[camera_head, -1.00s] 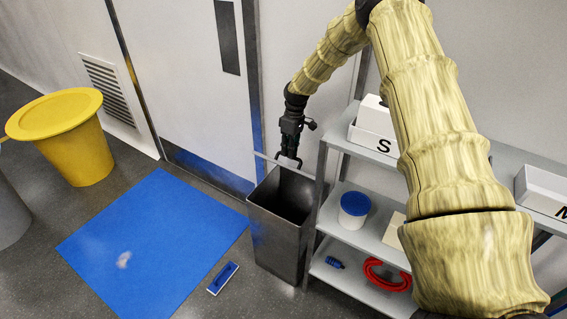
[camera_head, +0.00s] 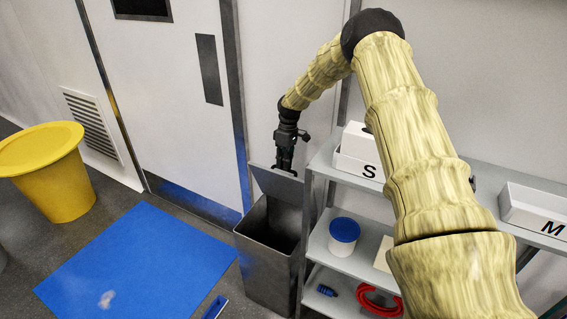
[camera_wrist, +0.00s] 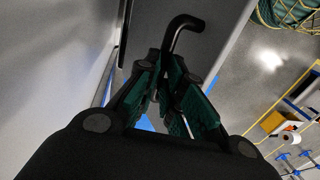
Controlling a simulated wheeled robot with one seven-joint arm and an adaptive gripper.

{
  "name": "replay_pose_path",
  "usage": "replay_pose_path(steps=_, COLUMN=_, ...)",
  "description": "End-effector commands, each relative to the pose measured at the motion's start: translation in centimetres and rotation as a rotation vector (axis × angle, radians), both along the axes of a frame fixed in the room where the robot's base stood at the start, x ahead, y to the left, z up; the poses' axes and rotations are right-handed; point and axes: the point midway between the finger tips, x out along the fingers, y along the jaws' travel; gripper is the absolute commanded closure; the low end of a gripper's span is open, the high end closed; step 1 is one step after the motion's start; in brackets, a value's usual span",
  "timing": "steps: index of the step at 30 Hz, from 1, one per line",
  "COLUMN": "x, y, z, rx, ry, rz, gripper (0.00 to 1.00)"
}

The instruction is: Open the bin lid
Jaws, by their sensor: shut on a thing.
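The tall grey bin (camera_head: 268,262) stands on the floor between the door and the shelf, its mouth uncovered at the front. Its grey lid (camera_head: 272,184) is raised and tilted up at the back edge of the mouth, its broad face showing. My gripper (camera_head: 284,168) is at the lid's upper edge. In the wrist view my gripper (camera_wrist: 172,85) has its green-padded fingers closed around the lower part of a bent black handle (camera_wrist: 181,32), with the dark grey lid (camera_wrist: 205,45) behind it. The exact contact between pads and handle is partly hidden.
A shelf (camera_head: 345,262) stands close at the bin's right, with white boxes marked S (camera_head: 360,165) and M (camera_head: 540,212) on top. The closed door (camera_head: 170,110) is behind left. A blue mat (camera_head: 140,265) and yellow bin (camera_head: 58,185) lie leftward.

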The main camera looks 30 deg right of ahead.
Motion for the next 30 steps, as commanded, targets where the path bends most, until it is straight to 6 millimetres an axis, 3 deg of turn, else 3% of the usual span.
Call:
replay_pose_path(steps=1, x=-0.8, y=-0.4, z=-1.7, rx=-0.004, ry=0.014, rz=-0.001, gripper=1.00)
replay_pose_path(steps=3, x=-0.8, y=-0.3, z=-1.8, rx=-0.004, ry=0.014, rz=-0.001, gripper=1.00)
replay_pose_path(steps=4, x=-0.8, y=-0.3, z=-1.8, rx=-0.004, ry=0.014, rz=-0.001, gripper=0.85)
replay_pose_path(steps=7, x=-0.8, y=-0.3, z=-1.7, rx=-0.003, ry=0.015, rz=-0.001, gripper=0.67)
replay_pose_path(steps=22, x=-0.3, y=0.0, z=-0.1, rx=-0.003, ry=0.008, rz=0.000, gripper=0.66)
replay_pose_path(steps=30, x=0.0, y=-0.9, z=4.0, rx=0.000, ry=0.005, rz=-0.001, gripper=0.66)
